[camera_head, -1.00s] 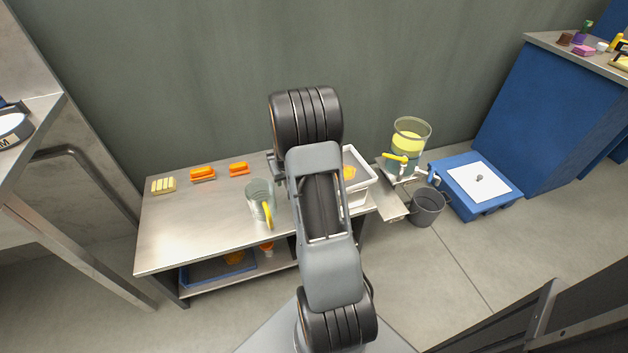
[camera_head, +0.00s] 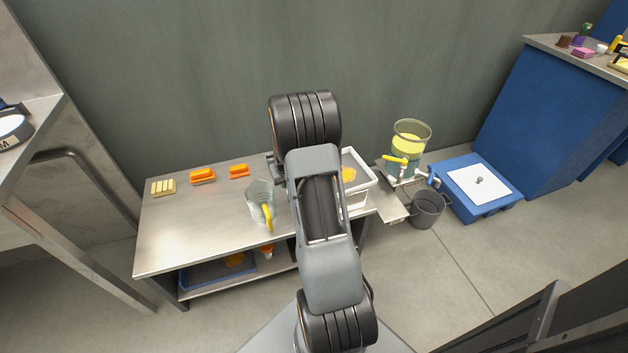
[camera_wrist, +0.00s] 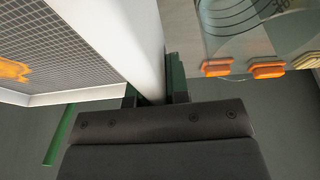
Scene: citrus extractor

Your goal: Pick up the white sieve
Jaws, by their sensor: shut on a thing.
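The white sieve is a box-like tray with a mesh bottom. In the head view the white sieve (camera_head: 357,178) shows at the right end of the steel table, partly hidden behind my arm. In the wrist view its white wall (camera_wrist: 115,40) and grey mesh fill the upper left, with an orange piece lying on the mesh. My gripper (camera_wrist: 157,92) is shut on the sieve's wall, with one finger on each side. The arm hides the gripper in the head view. I cannot tell whether the sieve still touches what is under it.
A clear jug (camera_head: 261,200) with a yellow handle stands left of the sieve. Two orange items (camera_head: 202,176) and a pale yellow block (camera_head: 163,187) lie at the table's back. A juice dispenser (camera_head: 408,148), grey bucket (camera_head: 427,208) and blue bin (camera_head: 478,185) are at the right.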

